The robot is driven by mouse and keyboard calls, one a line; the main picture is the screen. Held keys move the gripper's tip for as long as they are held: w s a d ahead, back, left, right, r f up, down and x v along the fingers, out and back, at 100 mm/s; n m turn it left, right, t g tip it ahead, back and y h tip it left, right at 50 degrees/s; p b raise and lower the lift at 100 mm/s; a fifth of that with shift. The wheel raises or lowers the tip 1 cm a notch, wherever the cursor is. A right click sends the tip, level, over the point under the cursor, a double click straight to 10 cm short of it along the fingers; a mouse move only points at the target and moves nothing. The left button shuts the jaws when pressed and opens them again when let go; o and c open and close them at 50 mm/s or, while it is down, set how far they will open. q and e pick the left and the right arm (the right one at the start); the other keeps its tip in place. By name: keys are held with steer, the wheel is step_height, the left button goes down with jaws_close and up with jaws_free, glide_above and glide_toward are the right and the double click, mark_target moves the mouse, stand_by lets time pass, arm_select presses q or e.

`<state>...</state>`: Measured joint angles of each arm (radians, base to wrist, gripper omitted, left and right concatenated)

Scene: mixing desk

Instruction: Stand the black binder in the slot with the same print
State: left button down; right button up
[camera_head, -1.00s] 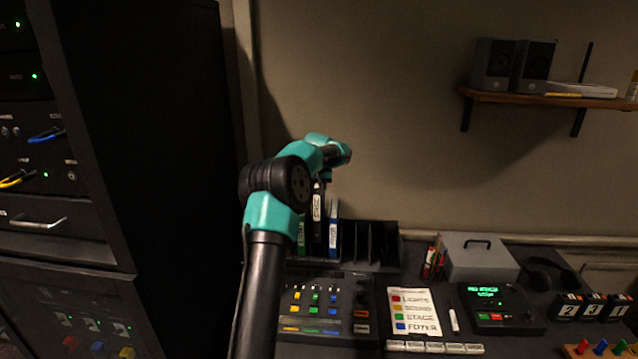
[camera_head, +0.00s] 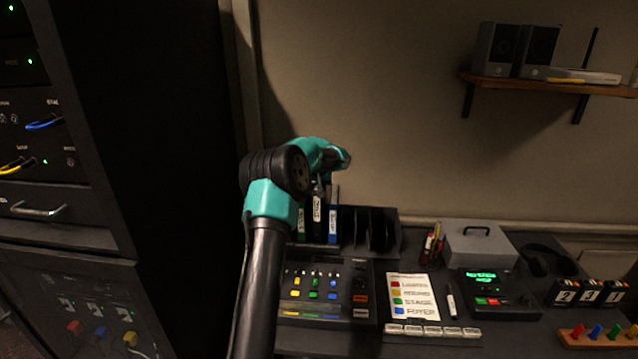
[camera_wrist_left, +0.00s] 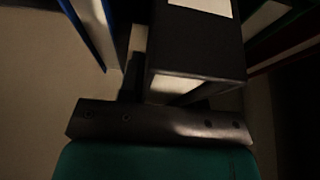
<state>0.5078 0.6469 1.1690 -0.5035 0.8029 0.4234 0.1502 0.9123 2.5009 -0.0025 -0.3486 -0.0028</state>
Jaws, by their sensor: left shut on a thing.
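The black binder (camera_head: 317,214) with a white spine label stands upright in the desk rack (camera_head: 352,235), between a green binder (camera_head: 301,224) and a blue binder (camera_head: 333,228). The label's print is too small to read. My left gripper (camera_head: 322,181) is above the binder, shut on its upper end. In the left wrist view the black binder (camera_wrist_left: 196,45) comes out from the gripper (camera_wrist_left: 160,105), with the blue binder (camera_wrist_left: 92,30) to the left and the green binder (camera_wrist_left: 290,35) to the right. The slot prints and the binder's foot are hidden. My right gripper is not in view.
Empty slots (camera_head: 375,228) are on the rack's right side. In front are a button console (camera_head: 325,295) and a label sheet (camera_head: 411,297). A grey box (camera_head: 480,243) stands to the right. A tall dark equipment rack (camera_head: 180,150) is close on the left.

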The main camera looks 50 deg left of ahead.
arm_select(q)
steer(key=shift+f, duration=2.65)
steer(key=c, duration=0.7)
jaws_free()
steer(key=shift+c, duration=0.2)
steer(key=v, duration=1.7)
steer(key=shift+d+r, duration=0.1)
steer(key=shift+r, duration=0.1)
